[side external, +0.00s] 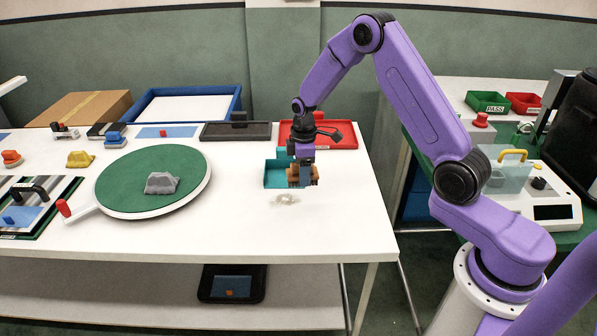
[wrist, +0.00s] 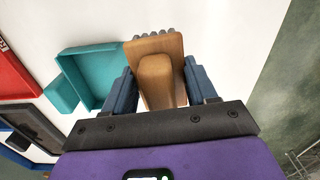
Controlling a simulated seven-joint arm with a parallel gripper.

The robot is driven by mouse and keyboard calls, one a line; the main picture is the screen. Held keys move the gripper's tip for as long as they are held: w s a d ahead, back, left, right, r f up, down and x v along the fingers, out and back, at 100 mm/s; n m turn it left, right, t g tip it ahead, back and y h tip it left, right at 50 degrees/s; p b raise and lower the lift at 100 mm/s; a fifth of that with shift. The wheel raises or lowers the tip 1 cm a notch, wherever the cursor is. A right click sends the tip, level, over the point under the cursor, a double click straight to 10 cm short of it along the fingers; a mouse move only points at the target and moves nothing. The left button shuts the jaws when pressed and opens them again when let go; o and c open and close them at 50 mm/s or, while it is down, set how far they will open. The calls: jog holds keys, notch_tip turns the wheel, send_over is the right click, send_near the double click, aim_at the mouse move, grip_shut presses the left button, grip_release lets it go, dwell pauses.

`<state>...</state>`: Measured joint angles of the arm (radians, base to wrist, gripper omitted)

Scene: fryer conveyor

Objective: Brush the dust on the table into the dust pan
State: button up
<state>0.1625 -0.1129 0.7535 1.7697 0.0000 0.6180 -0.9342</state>
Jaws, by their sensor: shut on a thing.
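My gripper (side external: 304,170) is shut on a brown wooden brush (wrist: 158,48), with one blue finger on each side of its handle. Grey bristles show at the brush's far edge in the wrist view. The brush also shows in the side view (side external: 293,176), low over the table near its right end. The teal dust pan (wrist: 97,75) lies to the left of the brush in the wrist view; in the side view (side external: 272,181) it is partly hidden behind my gripper and brush. A pale patch of dust (side external: 285,199) lies on the white table just in front of the brush. I cannot make out dust in the wrist view.
A red tray (side external: 340,141) and a dark tray (side external: 225,131) lie behind the dust pan. A round green board (side external: 120,185) with a grey lump (side external: 162,183) lies to the left. The white table (side external: 330,225) is clear in front and to the right.

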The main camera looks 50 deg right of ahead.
send_over(303, 201)
jog(key=shift+f, duration=3.05)
jog(key=shift+w+a+f, duration=0.25)
jog(key=shift+w+f, duration=0.15)
jog(key=shift+f, duration=0.15)
jog(key=shift+c, duration=0.4)
jog(key=shift+w+a+f, duration=0.15)
jog(key=shift+w+a, duration=0.6)
jog(key=shift+a, duration=0.05)
jog(key=shift+w+a, duration=2.65)
jog(key=shift+a, duration=0.05)
jog(key=shift+s+d, duration=3.65)
jog(key=shift+d, duration=0.05)
jog(key=shift+s, duration=0.25)
jog(key=shift+w+a, duration=3.85)
jog(key=shift+w, duration=0.05)
jog(key=shift+s+d, duration=3.8)
jog(key=shift+r, duration=4.1)
